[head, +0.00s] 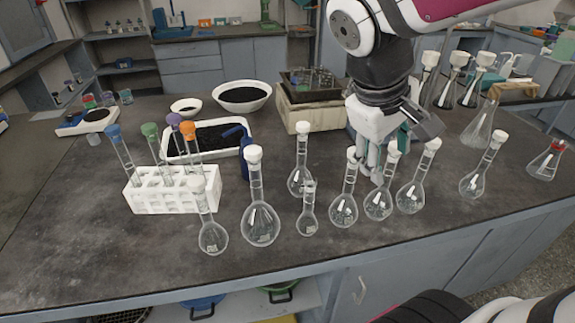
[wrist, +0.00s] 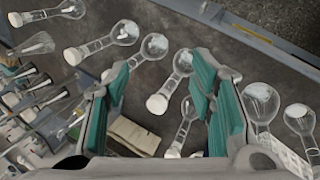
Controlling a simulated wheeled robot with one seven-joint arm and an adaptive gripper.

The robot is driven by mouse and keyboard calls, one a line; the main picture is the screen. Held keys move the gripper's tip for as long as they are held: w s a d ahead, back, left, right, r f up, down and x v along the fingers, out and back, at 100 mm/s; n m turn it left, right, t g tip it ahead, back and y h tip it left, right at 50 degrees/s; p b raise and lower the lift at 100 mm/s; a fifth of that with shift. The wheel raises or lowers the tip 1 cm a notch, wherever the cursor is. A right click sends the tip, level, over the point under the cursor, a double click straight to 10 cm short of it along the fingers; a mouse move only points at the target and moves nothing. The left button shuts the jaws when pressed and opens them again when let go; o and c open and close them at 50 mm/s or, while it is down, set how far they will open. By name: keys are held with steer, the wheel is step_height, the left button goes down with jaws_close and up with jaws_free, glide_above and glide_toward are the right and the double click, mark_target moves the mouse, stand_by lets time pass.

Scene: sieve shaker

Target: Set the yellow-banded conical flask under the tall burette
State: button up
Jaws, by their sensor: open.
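My gripper (head: 376,165) hangs over the right half of the dark bench, behind a row of stoppered round-bottomed flasks. In the wrist view its teal-padded fingers (wrist: 163,92) are apart. A white-capped flask (wrist: 181,66) shows between them there; I cannot tell how close it is. A clear conical flask (head: 480,128) stands to the right of the gripper. A conical flask with a red top (head: 546,164) stands at the far right edge. I can make out no yellow band on any flask. I cannot identify a tall burette in either view.
Round-bottomed flasks (head: 261,224) crowd the front of the bench. A white rack (head: 172,200) with colour-capped tubes stands left. A white tray (head: 240,170), a white bowl (head: 243,108) and a beige box-shaped device (head: 309,119) stand behind. The front-left bench is clear.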

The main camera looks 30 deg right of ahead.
steer(key=s+a+f+t+y, duration=0.1)
steer(key=s+a+y, duration=0.4)
steer(key=a, duration=0.9)
steer(key=shift+s+m+t, duration=0.4)
steer(key=shift+s+t, duration=0.2)
steer(key=shift+s, duration=0.45)
steer(key=shift+t, duration=0.6)
step_height(320, 180, up, 6)
steer(key=p, duration=0.4)
steer(key=shift+d+f+p, duration=0.1)
steer(key=shift+f+p, duration=0.05)
steer(key=shift+p, duration=0.15)
